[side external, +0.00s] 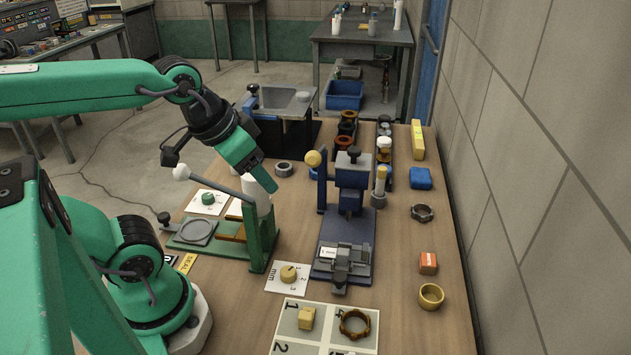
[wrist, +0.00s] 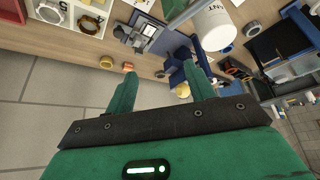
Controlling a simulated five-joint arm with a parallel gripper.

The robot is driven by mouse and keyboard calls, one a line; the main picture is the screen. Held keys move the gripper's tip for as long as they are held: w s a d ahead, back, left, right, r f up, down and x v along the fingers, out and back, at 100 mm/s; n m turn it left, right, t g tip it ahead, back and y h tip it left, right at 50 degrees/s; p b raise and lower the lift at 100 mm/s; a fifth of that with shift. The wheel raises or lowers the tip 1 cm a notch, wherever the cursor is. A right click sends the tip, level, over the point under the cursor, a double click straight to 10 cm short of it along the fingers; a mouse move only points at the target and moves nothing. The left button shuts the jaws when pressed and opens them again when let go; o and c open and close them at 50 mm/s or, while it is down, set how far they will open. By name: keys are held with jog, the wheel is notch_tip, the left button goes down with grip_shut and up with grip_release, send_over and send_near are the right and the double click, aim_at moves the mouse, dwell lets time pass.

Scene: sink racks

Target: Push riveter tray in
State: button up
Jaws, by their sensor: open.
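A blue lever press (side external: 351,190), which looks like the riveter, stands upright on the right half of the bench. Its grey tray (side external: 345,258), with a white label, sits on the blue base in front of the post. The press (wrist: 180,70) and the tray (wrist: 138,32) also show in the wrist view, beyond my fingers.
A numbered board (side external: 290,340) lies in front. Bench space right of the press is mostly clear, with several small parts.

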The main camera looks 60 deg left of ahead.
jog(key=shift+c, duration=0.4)
jog(key=n+g, duration=0.6)
send_over(340, 276)
notch_tip(340, 276, down, 13)
jog(key=shift+f, duration=0.1)
jog(key=shift+f, duration=3.85)
